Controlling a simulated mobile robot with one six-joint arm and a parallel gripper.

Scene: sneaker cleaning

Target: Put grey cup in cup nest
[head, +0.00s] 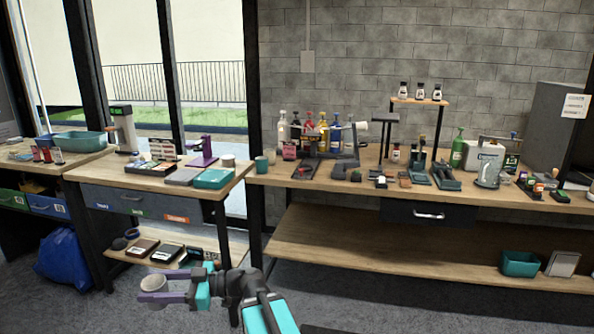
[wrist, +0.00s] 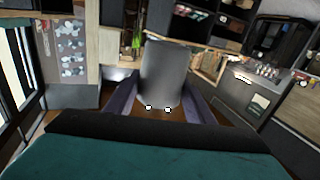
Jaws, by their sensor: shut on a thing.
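My gripper (head: 163,289) has purple fingers and is shut on the grey cup (head: 153,283). It holds the cup in the air, low in front of the left workbench. In the wrist view the cup (wrist: 163,72) is a smooth grey cylinder between the two fingers (wrist: 160,104). I cannot pick out the cup nest with certainty in either view. A teal cup (head: 262,167) stands at the left end of the long workbench, and a pale cup (head: 227,161) stands on the left bench's right end.
The left bench (head: 90,173) carries a teal box (head: 214,178), a purple stand (head: 203,152) and a tall dispenser (head: 124,130). The long workbench (head: 275,180) is crowded with bottles and tools. Its lower shelf (head: 400,255) is mostly clear. A blue bag (head: 62,258) lies on the floor.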

